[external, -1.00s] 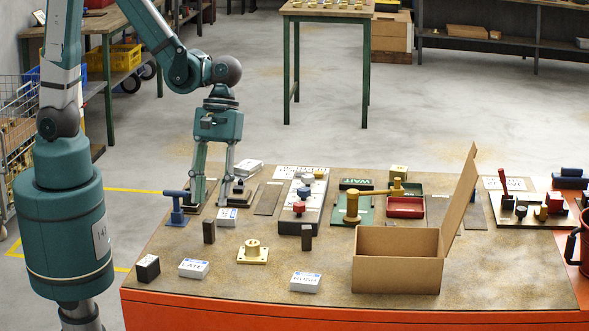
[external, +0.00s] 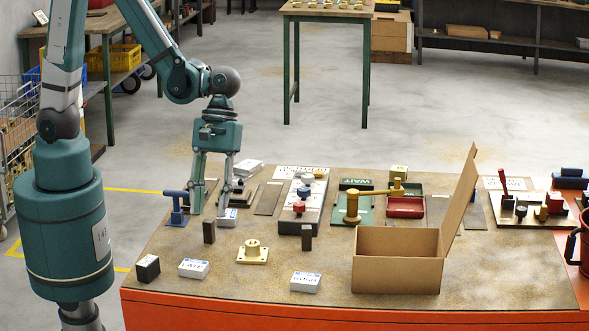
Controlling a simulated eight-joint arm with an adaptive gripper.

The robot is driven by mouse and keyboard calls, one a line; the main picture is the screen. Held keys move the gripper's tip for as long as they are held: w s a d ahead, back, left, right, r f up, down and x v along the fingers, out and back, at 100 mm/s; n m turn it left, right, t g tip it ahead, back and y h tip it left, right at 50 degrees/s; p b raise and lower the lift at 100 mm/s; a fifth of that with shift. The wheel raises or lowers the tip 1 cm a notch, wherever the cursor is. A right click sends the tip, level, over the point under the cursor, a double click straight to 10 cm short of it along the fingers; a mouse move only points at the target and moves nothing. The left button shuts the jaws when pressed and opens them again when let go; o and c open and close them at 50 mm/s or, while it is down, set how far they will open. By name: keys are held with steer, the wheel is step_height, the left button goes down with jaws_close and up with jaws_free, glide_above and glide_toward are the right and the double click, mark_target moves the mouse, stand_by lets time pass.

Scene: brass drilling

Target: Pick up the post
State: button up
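A small dark upright post (external: 209,232) stands on the left part of the table. A similar dark post (external: 306,237) stands further right, near a board's front edge. I cannot tell which one the task means. My gripper (external: 209,210) points down with its two fingers spread apart and nothing visible between them. In the picture its fingertips are just above the left dark post; their exact height and depth are unclear. A white labelled box (external: 228,221) is beside the right fingertip, partly hidden.
A blue T-handle (external: 177,208) stands close left of my gripper. A brass flange (external: 253,253) and white labelled boxes (external: 194,268) lie nearer the front. An open cardboard box (external: 397,275) with a raised flap is at right. Bare table (external: 240,290) shows at the front.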

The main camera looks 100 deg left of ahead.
mark_target(209, 220)
steer(key=shift+f, duration=0.1)
steer(key=shift+b+x, duration=0.5)
steer(key=shift+x, duration=2)
steer(key=shift+a, duration=0.1)
jaws_close()
steer(key=shift+r+p, duration=0.9)
steer(key=shift+r, duration=4.05)
